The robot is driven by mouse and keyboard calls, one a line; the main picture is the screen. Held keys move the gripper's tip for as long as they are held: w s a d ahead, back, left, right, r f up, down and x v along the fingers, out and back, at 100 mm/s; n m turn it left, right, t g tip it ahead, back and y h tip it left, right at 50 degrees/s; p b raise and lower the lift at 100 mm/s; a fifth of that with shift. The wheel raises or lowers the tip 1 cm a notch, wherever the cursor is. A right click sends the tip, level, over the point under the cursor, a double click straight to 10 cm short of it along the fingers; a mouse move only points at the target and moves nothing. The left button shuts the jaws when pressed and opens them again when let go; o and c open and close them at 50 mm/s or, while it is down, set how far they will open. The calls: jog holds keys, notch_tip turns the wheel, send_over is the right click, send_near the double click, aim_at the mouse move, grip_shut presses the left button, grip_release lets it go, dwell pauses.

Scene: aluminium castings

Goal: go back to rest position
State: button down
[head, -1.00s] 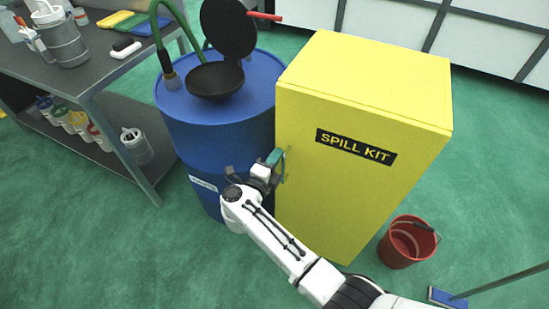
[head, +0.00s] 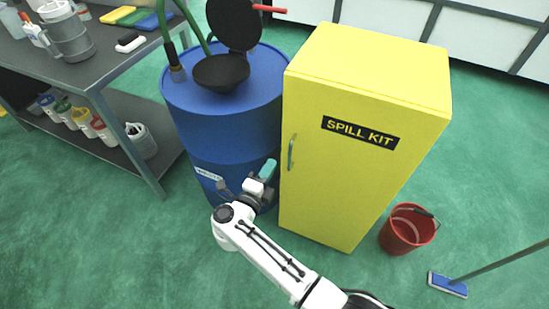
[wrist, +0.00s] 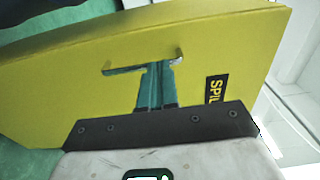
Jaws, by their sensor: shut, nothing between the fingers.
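My gripper (head: 267,169) is shut and empty in front of the blue drum, left of the yellow spill kit cabinet (head: 345,190) in the head view. Its teal fingers lie together in the wrist view (wrist: 156,68). The cabinet's door looks closed. Its upright handle (head: 291,152) is at the left edge of the front, a little right of my fingertips and apart from them in the head view. In the wrist view the handle (wrist: 112,71) shows beyond the fingers, which cover part of it.
The blue drum (head: 225,125) with a black funnel (head: 221,72) stands left of the cabinet. A grey workbench (head: 88,72) is at the left. A red bucket (head: 408,229) and a blue mop head (head: 447,285) are on the floor at the right. Green floor in front is clear.

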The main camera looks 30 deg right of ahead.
jog(key=shift+v, duration=2.05)
